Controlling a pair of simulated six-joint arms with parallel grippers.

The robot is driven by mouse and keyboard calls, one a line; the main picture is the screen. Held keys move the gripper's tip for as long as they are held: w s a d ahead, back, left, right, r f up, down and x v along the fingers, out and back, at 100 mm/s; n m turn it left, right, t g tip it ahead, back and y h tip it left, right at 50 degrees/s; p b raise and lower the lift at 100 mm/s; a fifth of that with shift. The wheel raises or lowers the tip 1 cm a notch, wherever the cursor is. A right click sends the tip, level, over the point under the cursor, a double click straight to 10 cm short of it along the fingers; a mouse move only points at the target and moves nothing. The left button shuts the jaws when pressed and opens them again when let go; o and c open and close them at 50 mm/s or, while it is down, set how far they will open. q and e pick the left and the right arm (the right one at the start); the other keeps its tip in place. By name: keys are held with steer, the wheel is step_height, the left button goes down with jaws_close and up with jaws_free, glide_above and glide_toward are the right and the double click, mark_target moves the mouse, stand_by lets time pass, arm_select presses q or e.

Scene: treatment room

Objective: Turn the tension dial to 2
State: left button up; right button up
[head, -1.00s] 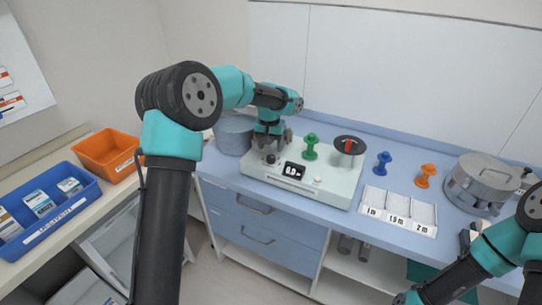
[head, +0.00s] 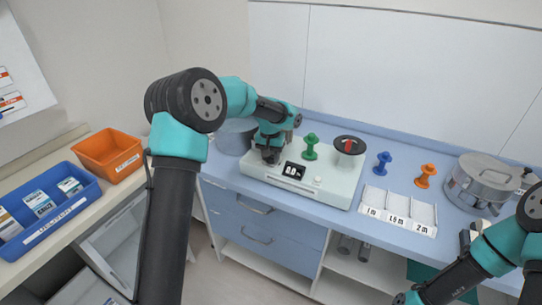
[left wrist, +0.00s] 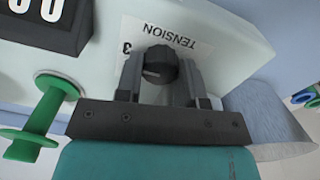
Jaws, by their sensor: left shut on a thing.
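The white winding machine (head: 330,187) stands on the blue counter. Its dark tension dial (left wrist: 160,64) shows in the left wrist view beside an upside-down TENSION label (left wrist: 172,37). A number 3 is readable at its left; other marks are hidden. My left gripper (head: 268,156) is down at the machine's front left corner. In the left wrist view its fingers (left wrist: 160,78) stand on both sides of the dial, shut on it. In the head view the gripper hides the dial. My right gripper is not in view; only its arm shows at the lower right.
A dark display (head: 293,170) sits right of the dial. Blue (head: 382,163) and orange (head: 426,175) spools, a labelled tray (head: 398,229) and a metal pot (head: 484,182) stand right.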

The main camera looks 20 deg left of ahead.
arm_select(q)
steer(key=c, duration=0.3)
steer(key=shift+c, duration=0.2)
steer(key=shift+n, duration=0.5)
steer(key=n, duration=1)
steer(key=shift+s+n, duration=0.1)
steer(key=shift+n, duration=0.3)
steer(key=o, duration=0.9)
